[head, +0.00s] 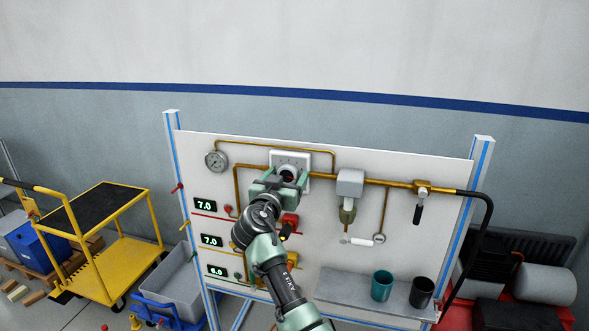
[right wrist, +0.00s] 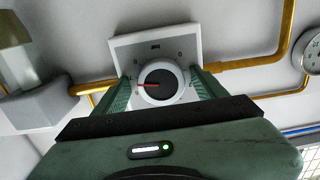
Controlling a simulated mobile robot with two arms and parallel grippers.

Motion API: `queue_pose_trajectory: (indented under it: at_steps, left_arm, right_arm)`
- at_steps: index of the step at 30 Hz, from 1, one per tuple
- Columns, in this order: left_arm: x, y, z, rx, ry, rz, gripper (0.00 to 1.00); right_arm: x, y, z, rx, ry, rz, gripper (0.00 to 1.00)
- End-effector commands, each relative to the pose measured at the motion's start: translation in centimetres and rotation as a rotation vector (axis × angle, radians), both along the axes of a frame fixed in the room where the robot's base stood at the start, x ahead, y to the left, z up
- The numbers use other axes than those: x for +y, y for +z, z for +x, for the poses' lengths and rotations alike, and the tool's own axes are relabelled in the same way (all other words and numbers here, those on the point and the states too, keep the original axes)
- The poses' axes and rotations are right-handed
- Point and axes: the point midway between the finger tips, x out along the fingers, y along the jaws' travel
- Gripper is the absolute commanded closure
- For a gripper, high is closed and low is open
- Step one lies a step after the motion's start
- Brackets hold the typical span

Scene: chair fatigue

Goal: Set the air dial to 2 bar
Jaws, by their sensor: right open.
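The air dial (head: 289,171) is a round knob on a white square plate (head: 307,160) at the top of the board. In the right wrist view the dial (right wrist: 163,84) has a dark centre, a pale rim and a red pointer toward the picture's left. The scale marks on the plate (right wrist: 128,47) are too small to read surely. My right gripper (head: 281,180) is open in front of the dial. In the right wrist view its green fingers stand on either side of the knob; I cannot tell whether they touch it. My left gripper is not in view.
A round gauge (head: 215,161) sits left of the dial, its reading unclear. Brass pipes (head: 326,178) run along the board (head: 447,170). A grey valve block (head: 350,183) is close on the right. Several displays (head: 205,205) are lower left. A shelf (head: 340,285) holds two cups.

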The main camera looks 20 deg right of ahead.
Motion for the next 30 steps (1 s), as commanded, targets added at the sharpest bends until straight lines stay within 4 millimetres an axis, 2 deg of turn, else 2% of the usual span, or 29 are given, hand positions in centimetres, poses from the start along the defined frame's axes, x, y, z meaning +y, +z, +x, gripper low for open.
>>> queue_pose_trajectory:
  at_steps: [10,15,17,30]
  left_arm:
    - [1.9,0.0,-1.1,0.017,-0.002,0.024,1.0]
    - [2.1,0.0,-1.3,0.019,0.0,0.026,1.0]
    - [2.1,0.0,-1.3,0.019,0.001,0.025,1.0]
    - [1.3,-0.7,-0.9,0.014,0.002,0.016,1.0]
  right_arm:
    - [0.2,-0.1,0.0,0.001,0.0,0.0,0.28]
    - [0.2,-0.1,0.0,0.001,0.0,0.0,0.75]
    - [0.2,-0.1,0.0,0.001,0.0,0.0,0.91]
    - [0.2,-0.2,0.0,0.055,0.001,-0.083,0.91]
